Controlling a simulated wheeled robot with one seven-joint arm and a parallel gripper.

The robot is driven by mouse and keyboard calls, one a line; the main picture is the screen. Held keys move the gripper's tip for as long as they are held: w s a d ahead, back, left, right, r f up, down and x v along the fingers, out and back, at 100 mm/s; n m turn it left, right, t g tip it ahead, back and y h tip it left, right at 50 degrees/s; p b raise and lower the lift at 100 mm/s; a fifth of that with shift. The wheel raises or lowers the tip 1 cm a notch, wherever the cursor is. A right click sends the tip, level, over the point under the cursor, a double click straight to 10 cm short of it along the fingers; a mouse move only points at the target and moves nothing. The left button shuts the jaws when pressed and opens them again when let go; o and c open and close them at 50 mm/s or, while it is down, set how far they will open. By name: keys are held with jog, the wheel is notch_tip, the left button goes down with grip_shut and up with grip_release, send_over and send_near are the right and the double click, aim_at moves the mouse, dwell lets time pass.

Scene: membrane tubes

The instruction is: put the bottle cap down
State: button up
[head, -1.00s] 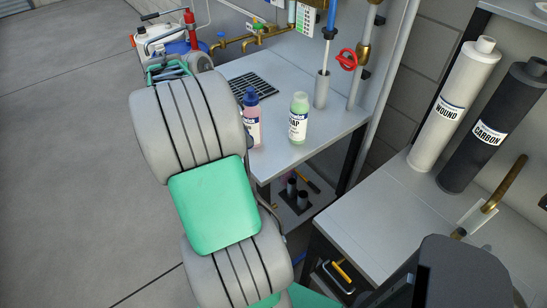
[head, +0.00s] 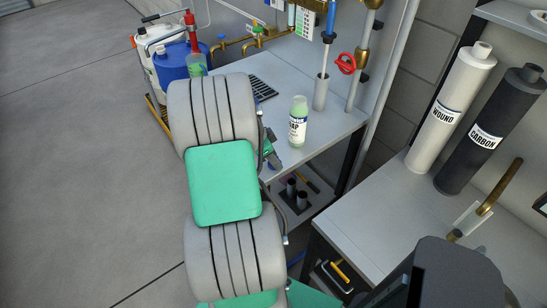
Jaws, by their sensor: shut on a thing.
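My gripper (head: 270,154) shows only in part past the right edge of my arm, low over the front edge of the far bench. It is shut; the bottle cap in it is hidden from this view. A green bottle labelled like "SAP" (head: 298,121) stands upright on the bench, a little right of and beyond my gripper, with no coloured cap on its top. The pink bottle is hidden behind my arm.
The far bench (head: 325,128) has free room around the green bottle. A dark grate (head: 262,89), a grey tube holder (head: 321,92) and a red valve wheel (head: 346,63) stand behind. A blue drum (head: 172,62) is at left. White (head: 452,105) and dark (head: 489,130) cylinders stand right.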

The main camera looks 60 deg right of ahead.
jog(key=o, duration=1.3)
